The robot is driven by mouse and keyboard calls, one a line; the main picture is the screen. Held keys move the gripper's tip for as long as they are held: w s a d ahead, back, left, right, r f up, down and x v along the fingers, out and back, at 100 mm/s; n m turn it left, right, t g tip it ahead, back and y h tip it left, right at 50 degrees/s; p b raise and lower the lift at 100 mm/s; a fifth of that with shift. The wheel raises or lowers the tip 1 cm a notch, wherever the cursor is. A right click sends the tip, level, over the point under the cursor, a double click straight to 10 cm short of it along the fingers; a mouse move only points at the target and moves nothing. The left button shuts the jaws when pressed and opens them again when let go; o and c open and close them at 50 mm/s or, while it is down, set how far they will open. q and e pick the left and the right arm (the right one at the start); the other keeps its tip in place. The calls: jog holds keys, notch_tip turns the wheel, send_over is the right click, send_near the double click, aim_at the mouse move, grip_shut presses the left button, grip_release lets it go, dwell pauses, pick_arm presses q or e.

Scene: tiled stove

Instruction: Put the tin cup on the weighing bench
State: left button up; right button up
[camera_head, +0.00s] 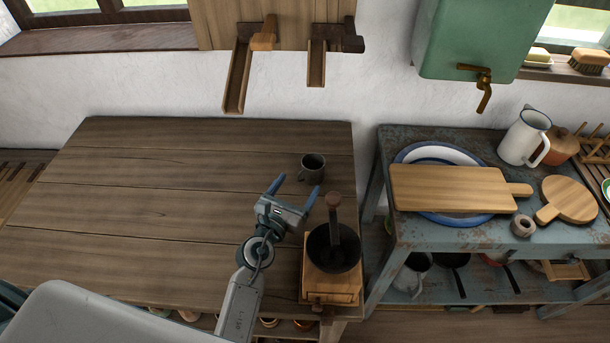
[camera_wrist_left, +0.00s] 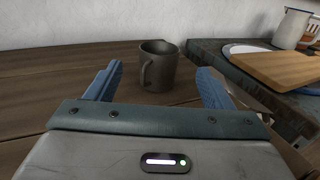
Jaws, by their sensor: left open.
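The tin cup (camera_head: 312,168) is a small dark grey mug standing upright on the brown plank table (camera_head: 150,215), near its far right corner. In the left wrist view the cup (camera_wrist_left: 160,68) stands just ahead, its handle towards me and slightly left. My left gripper (camera_head: 294,189) is open and empty, with its blue fingers pointing at the cup. The fingers (camera_wrist_left: 158,75) show left and right of the cup in the wrist view, and the cup appears beyond their tips. I cannot tell which surface is the weighing bench. My right gripper is not in view.
A coffee grinder (camera_head: 333,250) with an upright handle stands right beside my left gripper. A worn blue table (camera_head: 450,235) on the right holds a cutting board (camera_head: 450,188), an enamel pitcher (camera_head: 522,138) and a round board (camera_head: 570,197). The plank table's left part is clear.

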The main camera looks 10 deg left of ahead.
pick_arm(q)
jog(key=shift+s+a+f, duration=0.1)
jog(key=shift+s+a, duration=0.1)
jog(key=shift+s, duration=0.95)
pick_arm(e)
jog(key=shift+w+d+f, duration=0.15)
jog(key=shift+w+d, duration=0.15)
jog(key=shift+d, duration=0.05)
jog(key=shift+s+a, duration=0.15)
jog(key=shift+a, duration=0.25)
